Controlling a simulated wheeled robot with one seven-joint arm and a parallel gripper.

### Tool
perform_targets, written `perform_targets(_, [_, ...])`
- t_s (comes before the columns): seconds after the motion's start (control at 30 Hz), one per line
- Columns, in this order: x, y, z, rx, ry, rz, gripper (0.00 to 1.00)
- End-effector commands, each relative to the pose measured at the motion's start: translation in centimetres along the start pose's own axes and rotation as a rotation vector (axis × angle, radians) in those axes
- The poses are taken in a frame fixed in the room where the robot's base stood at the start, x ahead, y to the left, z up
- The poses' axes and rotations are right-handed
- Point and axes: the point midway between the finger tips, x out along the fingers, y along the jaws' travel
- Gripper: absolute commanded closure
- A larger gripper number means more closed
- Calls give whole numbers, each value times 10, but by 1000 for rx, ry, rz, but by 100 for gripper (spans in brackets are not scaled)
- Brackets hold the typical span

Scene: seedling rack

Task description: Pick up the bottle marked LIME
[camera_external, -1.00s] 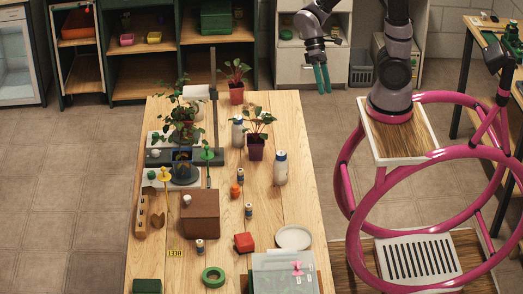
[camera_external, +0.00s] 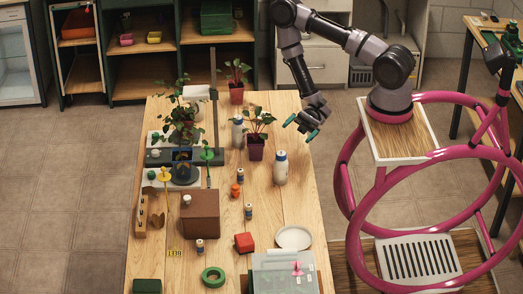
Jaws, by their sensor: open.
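No label is readable, so I cannot tell which bottle is marked LIME. A larger white bottle (camera_external: 281,170) with a blue band stands upright near the table's right edge. A similar white bottle (camera_external: 237,134) stands farther back, left of a potted plant. Small capped bottles or vials stand at mid-table (camera_external: 239,175), nearer the front (camera_external: 248,211) and beside the brown box (camera_external: 200,247). My gripper (camera_external: 301,128) has its teal fingers spread and empty, above the table's right edge, behind the larger white bottle in the picture and apart from it.
Potted plants (camera_external: 255,150) and (camera_external: 236,93) stand near the gripper. A brown box (camera_external: 201,214), red block (camera_external: 244,242), orange jar (camera_external: 235,190), white dish (camera_external: 294,238) and green tape ring (camera_external: 213,277) occupy the front. Lab apparatus (camera_external: 182,170) stands at left. The table's right strip (camera_external: 300,205) is fairly clear.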

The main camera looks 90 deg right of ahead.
Motion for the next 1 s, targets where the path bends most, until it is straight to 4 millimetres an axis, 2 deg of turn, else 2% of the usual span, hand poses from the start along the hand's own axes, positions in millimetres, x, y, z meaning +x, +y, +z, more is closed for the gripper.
perform_targets(0.03, [-6, 3, -14, 33, 18, -82, 1])
perform_targets(0.17, [-20, 9, -49, 89, 90, -283, 1])
perform_targets(0.4, [-49, 39, -108, 193, 273, -589, 1])
perform_targets(0.5, [-56, 53, -124, 224, 337, -661, 1])
perform_targets(0.67, [-61, 64, -136, 248, 392, -714, 1])
perform_targets(0.77, [-57, 60, -142, 248, 401, -719, 1])
perform_targets(1.0, [-31, 38, -157, 245, 399, -717, 1])
